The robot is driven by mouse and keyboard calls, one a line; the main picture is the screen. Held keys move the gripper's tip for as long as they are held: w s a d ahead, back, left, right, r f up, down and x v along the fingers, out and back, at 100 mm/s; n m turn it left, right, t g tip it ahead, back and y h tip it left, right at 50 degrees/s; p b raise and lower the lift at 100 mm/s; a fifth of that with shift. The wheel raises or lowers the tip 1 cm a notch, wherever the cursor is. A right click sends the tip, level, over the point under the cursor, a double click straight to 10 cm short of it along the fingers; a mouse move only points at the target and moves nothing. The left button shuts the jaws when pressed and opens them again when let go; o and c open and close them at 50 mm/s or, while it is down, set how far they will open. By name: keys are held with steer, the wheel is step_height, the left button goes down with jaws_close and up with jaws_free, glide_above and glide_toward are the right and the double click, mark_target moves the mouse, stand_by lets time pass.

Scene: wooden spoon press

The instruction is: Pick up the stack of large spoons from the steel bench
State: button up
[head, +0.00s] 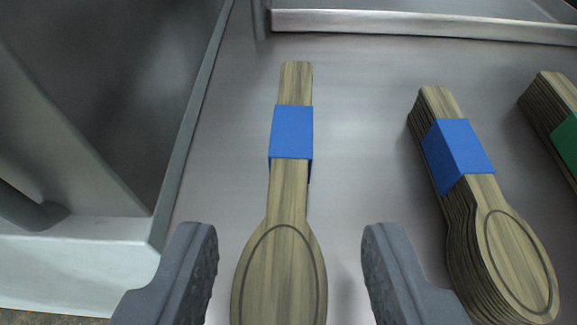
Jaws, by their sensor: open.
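A stack of wooden spoons (288,195) with a blue band (292,132) around its handle lies on the steel bench (345,85). Its bowl end points toward me, and its lower end is cut off by the picture's bottom edge. My gripper (289,245) is open, with one dark grey finger on each side of the bowl and a visible gap on both sides. I cannot tell the fingers' height over the bench. A second stack of wooden spoons (515,255), also with a blue band (457,150), lies to the right. It looks thick, with many layers showing.
A third wooden stack (550,98) with a green band (567,145) is cut off at the right edge. A grey metal wall and frame (185,120) stand at the left. A raised metal ledge (420,25) runs along the back. Bare bench lies between the stacks.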

mark_target(287, 204)
steer(key=shift+x, duration=2.6)
steer(key=c, duration=0.9)
